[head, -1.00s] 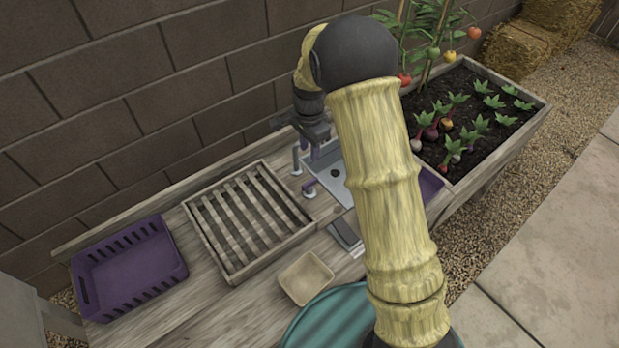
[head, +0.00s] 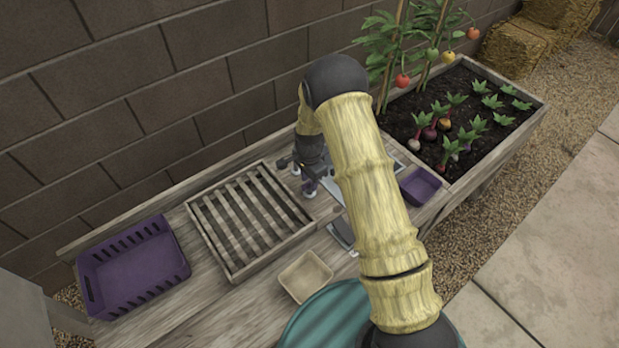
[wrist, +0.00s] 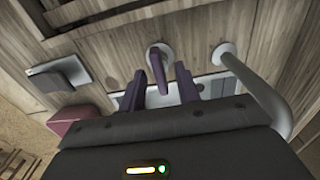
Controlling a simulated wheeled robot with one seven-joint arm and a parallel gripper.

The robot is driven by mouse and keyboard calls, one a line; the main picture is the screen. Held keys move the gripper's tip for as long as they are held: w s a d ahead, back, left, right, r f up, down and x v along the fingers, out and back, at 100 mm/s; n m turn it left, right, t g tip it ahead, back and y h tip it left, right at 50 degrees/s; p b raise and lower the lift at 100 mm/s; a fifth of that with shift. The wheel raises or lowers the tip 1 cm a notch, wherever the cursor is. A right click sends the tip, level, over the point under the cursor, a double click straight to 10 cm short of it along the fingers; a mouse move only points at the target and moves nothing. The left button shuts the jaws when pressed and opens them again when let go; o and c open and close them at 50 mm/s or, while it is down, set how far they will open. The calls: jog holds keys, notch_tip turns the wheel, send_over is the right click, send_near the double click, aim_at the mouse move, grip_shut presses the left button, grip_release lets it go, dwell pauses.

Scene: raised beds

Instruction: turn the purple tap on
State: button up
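The purple tap handle (wrist: 157,67) rises from a round pale base on the wooden counter in the wrist view. My gripper (wrist: 160,72) is open, its two dark purple fingers on either side of the handle. I cannot tell whether either finger touches it. A grey metal spout (wrist: 262,92) curves from its own round base to the right of the handle. In the head view my gripper (head: 310,178) is low at the sink's left end, and my arm and gripper largely hide the tap.
The sink basin (head: 335,187) is partly behind my arm. A slatted rack (head: 248,222), purple basket (head: 133,267) and beige bowl (head: 305,277) occupy the counter to the left and front. A small purple tray (head: 421,186) and planted bed (head: 470,120) are right. A brick wall (head: 150,110) stands behind.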

grip_shut()
